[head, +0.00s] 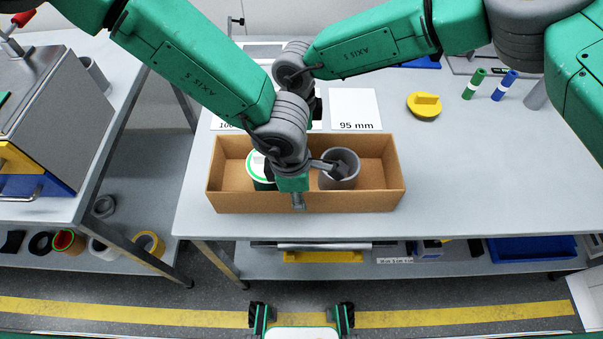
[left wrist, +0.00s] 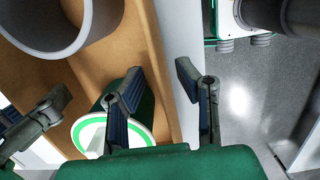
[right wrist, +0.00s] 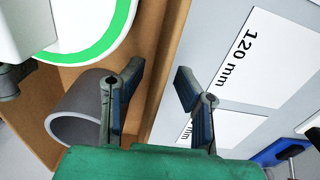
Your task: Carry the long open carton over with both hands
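The long open brown carton (head: 390,200) stands on the grey table (head: 480,180). It holds a green-and-white round container (head: 256,170) and a grey tube (head: 347,160). My left gripper (head: 298,197) is at the carton's near long wall. In the left wrist view its fingers (left wrist: 158,78) are spread, one on each side of that wall. My right gripper (head: 317,112) is at the far long wall, mostly hidden behind my left arm. In the right wrist view its fingers (right wrist: 160,78) are also spread on both sides of the wall. Contact with the walls is not clear.
White cards, one marked 95 mm (head: 355,108), lie behind the carton. A yellow disc (head: 424,105) and green and blue cylinders (head: 504,86) stand farther right. The table right of the carton is clear. A second bench with a grey box (head: 60,115) is at left, across a gap.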

